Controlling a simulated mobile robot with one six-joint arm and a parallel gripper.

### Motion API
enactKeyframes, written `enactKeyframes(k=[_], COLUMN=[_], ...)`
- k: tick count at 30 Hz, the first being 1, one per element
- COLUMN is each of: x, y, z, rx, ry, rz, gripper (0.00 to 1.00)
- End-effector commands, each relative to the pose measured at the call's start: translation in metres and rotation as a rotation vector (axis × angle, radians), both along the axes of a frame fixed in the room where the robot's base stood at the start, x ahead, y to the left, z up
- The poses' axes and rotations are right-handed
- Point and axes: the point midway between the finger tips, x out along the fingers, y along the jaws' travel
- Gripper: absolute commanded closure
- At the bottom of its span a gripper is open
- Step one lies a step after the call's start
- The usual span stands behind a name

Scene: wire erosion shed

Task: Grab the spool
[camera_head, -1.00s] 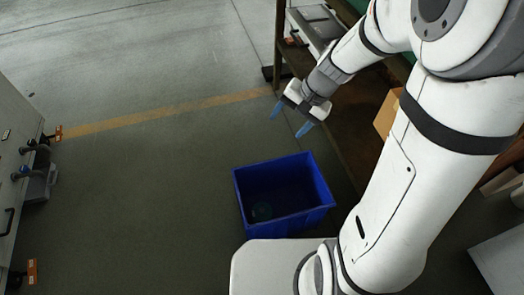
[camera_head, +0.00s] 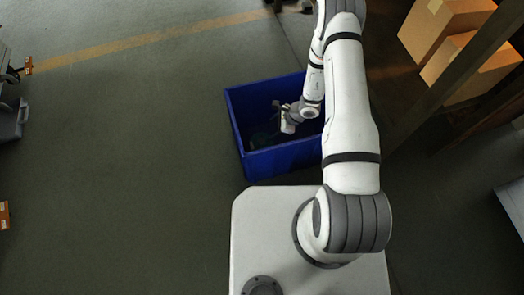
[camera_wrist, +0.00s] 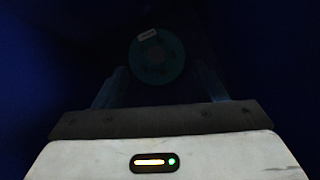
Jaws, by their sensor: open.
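The spool (camera_wrist: 175,62) is a dark teal disc with a pale label on its upper edge, seen face-on in the wrist view. It lies inside the blue bin (camera_head: 236,128), in deep shadow. In the head view it is only a faint dark green shape (camera_head: 262,138), partly hidden by my gripper. My gripper (camera_wrist: 160,80) is open, its two fingers low and to either side of the spool in the wrist view, with nothing between them. In the head view my gripper (camera_head: 280,129) is down inside the bin. Contact with the spool cannot be told.
The bin's walls surround my gripper closely. Cardboard boxes (camera_head: 446,28) sit on a shelf (camera_head: 455,85) at the right. Open grey floor (camera_head: 120,150) with a yellow line (camera_head: 150,40) lies to the left. Cabinet equipment (camera_head: 10,120) stands at the far left edge.

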Motion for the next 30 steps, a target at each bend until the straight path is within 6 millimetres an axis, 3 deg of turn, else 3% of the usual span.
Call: enactKeyframes(k=[1,3,14,21,30], x=[-0.004,-0.007,-0.006,-0.004,-0.002], y=[-0.001,-0.001,0.015,0.031,0.038], z=[-0.018,-0.029,-0.061,-0.092,-0.098], rx=[-0.003,-0.007,-0.009,-0.009,-0.009], ry=[0.016,0.027,0.033,0.033,0.034], rz=[-0.019,-0.037,-0.045,-0.042,-0.045], gripper=[0.35,0.35,0.35,0.35,0.35])
